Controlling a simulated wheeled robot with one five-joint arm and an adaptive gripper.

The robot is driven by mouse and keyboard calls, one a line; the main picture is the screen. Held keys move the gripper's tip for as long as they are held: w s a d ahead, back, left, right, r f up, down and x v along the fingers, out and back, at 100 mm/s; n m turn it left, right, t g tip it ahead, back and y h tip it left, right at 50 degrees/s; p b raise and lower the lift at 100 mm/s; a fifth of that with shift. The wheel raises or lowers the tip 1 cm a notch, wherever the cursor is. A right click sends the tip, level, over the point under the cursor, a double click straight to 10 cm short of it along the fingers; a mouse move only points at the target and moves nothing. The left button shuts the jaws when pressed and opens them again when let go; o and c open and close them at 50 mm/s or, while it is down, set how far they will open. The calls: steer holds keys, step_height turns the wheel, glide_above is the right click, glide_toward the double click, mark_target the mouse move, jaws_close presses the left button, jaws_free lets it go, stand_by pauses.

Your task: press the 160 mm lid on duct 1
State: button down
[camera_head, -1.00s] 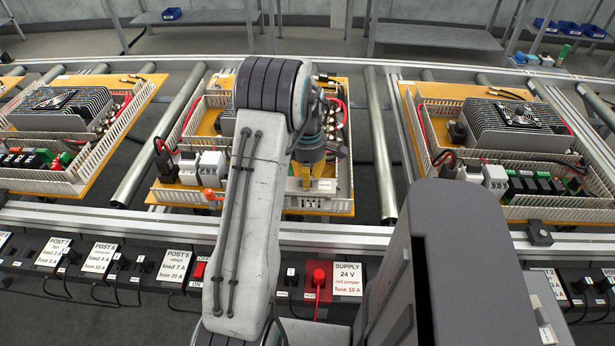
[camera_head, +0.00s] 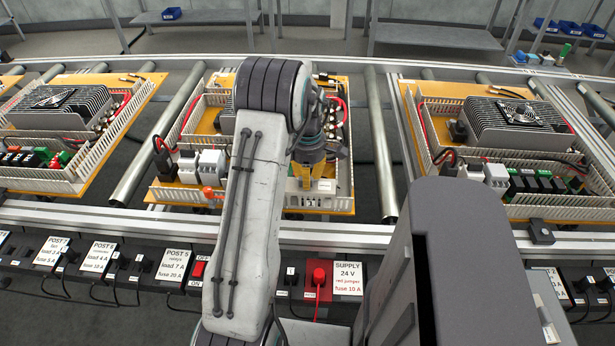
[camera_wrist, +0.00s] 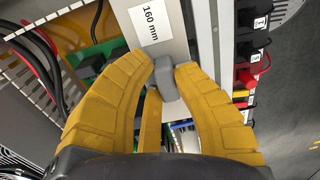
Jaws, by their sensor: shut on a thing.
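My gripper (camera_wrist: 165,75) has yellow fingers that are shut on the light grey lid (camera_wrist: 168,45) in the wrist view. The lid carries a white label reading "160 mm" and runs up from between the fingertips. In the head view my gripper (camera_head: 313,178) points down over the front part of the middle board (camera_head: 342,204), where white slotted ducts (camera_head: 320,203) run along the edge. I cannot tell which duct is duct 1, or whether the lid touches a duct. My arm hides much of that board.
Similar boards stand on the left (camera_head: 147,95) and right (camera_head: 410,100), with rollers (camera_head: 380,150) between them. A dark power strip with a red supply plug (camera_head: 319,276) runs in front. A red and black cable bundle (camera_wrist: 40,60) lies near the fingers.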

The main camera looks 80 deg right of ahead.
steer(key=shift+f+b, duration=0.55)
steer(key=shift+f, duration=0.3)
steer(key=c, duration=1.1)
jaws_free()
steer(key=shift+o, duration=0.2)
steer(key=shift+r, duration=0.2)
step_height(320, 180, up, 12)
steer(key=shift+f, duration=0.15)
